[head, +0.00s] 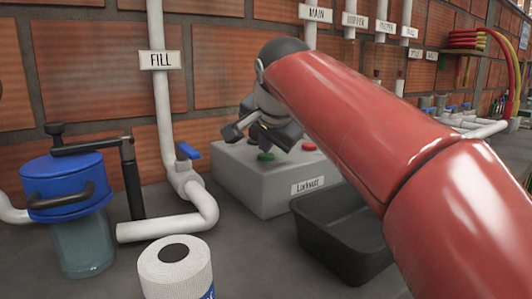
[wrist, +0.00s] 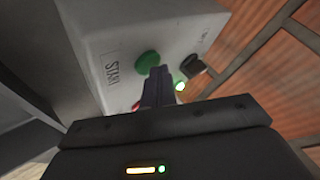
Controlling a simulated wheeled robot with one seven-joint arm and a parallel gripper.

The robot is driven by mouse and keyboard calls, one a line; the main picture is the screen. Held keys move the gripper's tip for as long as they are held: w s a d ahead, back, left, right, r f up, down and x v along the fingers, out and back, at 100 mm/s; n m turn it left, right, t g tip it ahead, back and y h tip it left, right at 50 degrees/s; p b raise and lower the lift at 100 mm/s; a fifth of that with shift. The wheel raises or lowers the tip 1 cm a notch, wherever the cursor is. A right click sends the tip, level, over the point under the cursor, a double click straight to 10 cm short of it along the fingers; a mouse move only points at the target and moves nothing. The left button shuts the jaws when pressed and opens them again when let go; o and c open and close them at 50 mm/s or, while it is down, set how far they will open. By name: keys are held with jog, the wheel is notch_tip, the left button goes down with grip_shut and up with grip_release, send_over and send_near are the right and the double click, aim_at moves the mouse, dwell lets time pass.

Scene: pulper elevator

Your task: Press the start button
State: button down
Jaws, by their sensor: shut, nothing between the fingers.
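The start button is a round green button on a grey control box (head: 275,190). It shows in the head view (head: 265,156) just below my gripper (head: 264,137). In the wrist view, the green button (wrist: 148,60) sits beside a "START" label (wrist: 114,74). My gripper's fingers (wrist: 157,72) are shut and empty. Their tips overlap the lower edge of the green button in the wrist view. I cannot tell whether they touch it.
A red button (head: 308,146) is on the same box, right of the green one. A black tray (head: 335,245) stands in front of the box. A white pipe with a blue-handled valve (head: 187,152), a blue-lidded jar (head: 65,180) and a white roll (head: 176,270) are to the left. A brick wall is behind.

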aim_at(267, 157)
jog(key=shift+r+p, duration=0.55)
jog(key=shift+r, duration=0.15)
notch_tip(267, 157, up, 5)
jog(key=p, duration=0.5)
jog(key=shift+r, duration=0.1)
